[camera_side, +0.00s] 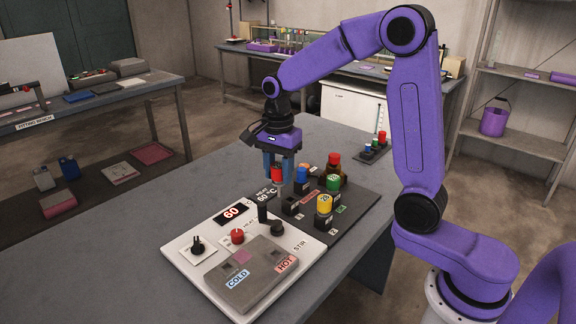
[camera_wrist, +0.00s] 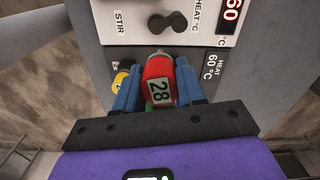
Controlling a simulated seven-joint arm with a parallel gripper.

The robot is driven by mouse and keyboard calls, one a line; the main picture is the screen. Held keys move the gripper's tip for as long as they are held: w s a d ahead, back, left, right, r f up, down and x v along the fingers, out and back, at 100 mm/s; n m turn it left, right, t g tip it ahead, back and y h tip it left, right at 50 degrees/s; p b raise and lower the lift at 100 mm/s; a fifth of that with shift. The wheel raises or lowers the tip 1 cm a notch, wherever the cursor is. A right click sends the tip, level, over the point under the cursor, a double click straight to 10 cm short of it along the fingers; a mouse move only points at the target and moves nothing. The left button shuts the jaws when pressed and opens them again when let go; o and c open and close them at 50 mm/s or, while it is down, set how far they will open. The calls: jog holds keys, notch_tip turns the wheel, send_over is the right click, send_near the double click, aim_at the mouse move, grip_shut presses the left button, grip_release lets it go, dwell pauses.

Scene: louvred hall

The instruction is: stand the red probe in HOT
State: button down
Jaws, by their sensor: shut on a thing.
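My gripper (camera_side: 278,168) is shut on the red probe (camera_side: 277,174), with its blue fingers on either side of the red head. In the wrist view, the red probe (camera_wrist: 158,70) shows its "28" label between the fingertips (camera_wrist: 157,82). It hangs above the back edge of the white panel, near the "HEAT 60 °C" label; its lower end is hard to make out. The grey block with the HOT label (camera_side: 286,264) and COLD label (camera_side: 237,279) lies at the panel's front, apart from the probe. The wrist view does not show the block.
The white panel (camera_side: 184,262) carries a display reading 60 (camera_side: 231,212), a red knob (camera_side: 238,236) and dark controls. A dark rack (camera_side: 357,204) at right holds yellow (camera_side: 324,203), green (camera_side: 333,183) and blue (camera_side: 302,174) topped pieces. A red-capped brown bottle stands behind. The table's left is clear.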

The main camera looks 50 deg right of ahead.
jog(key=s+a+r+n, duration=0.1)
jog(key=s+a+n, duration=0.3)
jog(key=s+a, duration=0.4)
send_near(276, 261)
jog(key=shift+w+d+f, duration=0.75)
jog(key=shift+w+f, duration=0.05)
jog(key=shift+f, duration=0.35)
dwell(0.3)
jog(key=shift+f, duration=1.6)
jog(key=shift+f, duration=0.1)
jog(key=c, duration=0.6)
grip_release()
